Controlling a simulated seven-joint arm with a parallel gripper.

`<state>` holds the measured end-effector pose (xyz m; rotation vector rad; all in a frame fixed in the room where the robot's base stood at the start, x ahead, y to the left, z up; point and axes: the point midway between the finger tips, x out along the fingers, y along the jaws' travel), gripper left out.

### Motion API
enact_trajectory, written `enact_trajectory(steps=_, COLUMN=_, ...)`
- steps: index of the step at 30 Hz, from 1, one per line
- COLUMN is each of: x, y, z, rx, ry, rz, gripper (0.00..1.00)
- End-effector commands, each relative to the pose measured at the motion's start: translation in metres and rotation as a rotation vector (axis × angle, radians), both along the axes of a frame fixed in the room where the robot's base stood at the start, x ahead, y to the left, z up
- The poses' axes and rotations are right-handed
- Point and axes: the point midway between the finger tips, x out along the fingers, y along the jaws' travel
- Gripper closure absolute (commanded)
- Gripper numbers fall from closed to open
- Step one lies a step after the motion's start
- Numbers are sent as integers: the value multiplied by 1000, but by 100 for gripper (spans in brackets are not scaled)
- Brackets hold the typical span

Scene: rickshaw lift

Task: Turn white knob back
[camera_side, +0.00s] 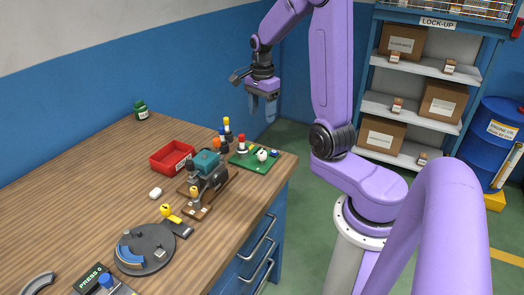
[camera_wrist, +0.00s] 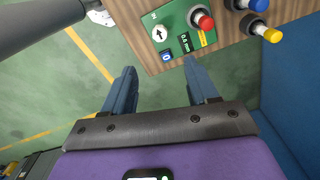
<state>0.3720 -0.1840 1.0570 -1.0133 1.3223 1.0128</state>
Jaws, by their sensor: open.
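The white knob (camera_side: 262,155) sits on a green board (camera_side: 246,165) near the right corner of the wooden bench. In the wrist view, the white knob (camera_wrist: 159,33) shows a black arrow on its round top, beside a red-topped post (camera_wrist: 203,20) and a small display on the green board (camera_wrist: 172,20). My gripper (camera_side: 263,112) hangs in the air above and beyond the board, fingers down, touching nothing. In the wrist view, my gripper (camera_wrist: 159,67) has its two blue fingers wide apart with floor between them; the knob lies ahead of the gap.
A red tray (camera_side: 172,158), a teal-topped device (camera_side: 205,165) and a round grey dial (camera_side: 145,249) stand on the bench (camera_side: 85,190). Blue- and yellow-topped posts (camera_wrist: 268,33) stand near the board. The blue wall (camera_side: 190,70) is close behind. Open floor lies beyond the bench edge.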

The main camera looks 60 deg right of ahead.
Motion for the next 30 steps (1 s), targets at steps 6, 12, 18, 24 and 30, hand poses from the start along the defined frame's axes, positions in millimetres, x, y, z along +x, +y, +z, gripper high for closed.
enact_trajectory(steps=6, x=-1, y=1, z=-43, rx=4, ry=7, rz=1, gripper=42)
enact_trajectory(steps=12, x=-1, y=1, z=-78, rx=3, ry=5, rz=1, gripper=42)
enact_trajectory(steps=18, x=-1, y=0, z=-109, rx=3, ry=5, rz=1, gripper=42)
enact_trajectory(steps=24, x=-1, y=1, z=-133, rx=2, ry=4, rz=2, gripper=42)
enact_trajectory(steps=30, x=-1, y=1, z=-145, rx=1, ry=2, rz=2, gripper=42)
